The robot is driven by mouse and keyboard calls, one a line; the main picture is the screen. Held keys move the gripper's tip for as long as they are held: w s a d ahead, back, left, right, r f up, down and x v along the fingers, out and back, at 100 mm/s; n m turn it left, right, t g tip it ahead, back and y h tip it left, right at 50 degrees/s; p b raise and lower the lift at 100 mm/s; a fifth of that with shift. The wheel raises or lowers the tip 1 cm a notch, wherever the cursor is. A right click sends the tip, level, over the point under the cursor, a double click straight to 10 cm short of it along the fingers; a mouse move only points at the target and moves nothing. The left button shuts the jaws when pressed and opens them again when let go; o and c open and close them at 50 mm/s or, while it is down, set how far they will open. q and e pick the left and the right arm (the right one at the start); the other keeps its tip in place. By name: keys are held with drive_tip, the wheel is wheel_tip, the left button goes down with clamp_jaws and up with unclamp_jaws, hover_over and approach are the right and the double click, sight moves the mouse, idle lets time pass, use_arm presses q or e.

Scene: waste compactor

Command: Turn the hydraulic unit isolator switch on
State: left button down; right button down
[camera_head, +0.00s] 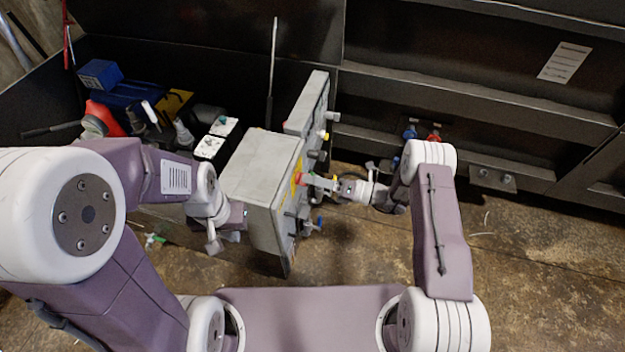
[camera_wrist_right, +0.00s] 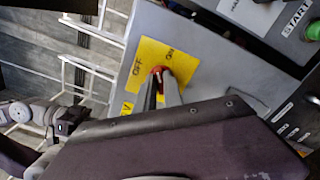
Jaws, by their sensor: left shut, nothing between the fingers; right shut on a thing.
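The isolator switch is a red knob (camera_wrist_right: 158,70) on a yellow plate (camera_wrist_right: 180,58) marked OFF and ON in the right wrist view. In the head view its red knob (camera_head: 301,178) is on the right face of the grey control box (camera_head: 262,172). My right gripper (camera_head: 312,181) is shut on the knob; in the wrist view its fingers (camera_wrist_right: 160,92) cover most of it. I cannot tell whether the knob points to OFF or ON. My left gripper (camera_head: 213,245) is shut and empty, in front of the box's left side.
A green START button (camera_wrist_right: 313,31) is at the upper right of the panel in the right wrist view. Other knobs and fittings (camera_head: 312,224) stick out of the box's right face near my right gripper. Hydraulic parts (camera_head: 130,100) crowd the left. Bare floor (camera_head: 540,250) lies to the right.

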drive_tip(key=m, duration=0.7)
drive_tip(key=shift+f, duration=0.15)
idle(0.4)
drive_tip(key=c, duration=1.5)
unclamp_jaws()
drive_tip(key=shift+o, duration=0.2)
drive_tip(key=v, duration=0.9)
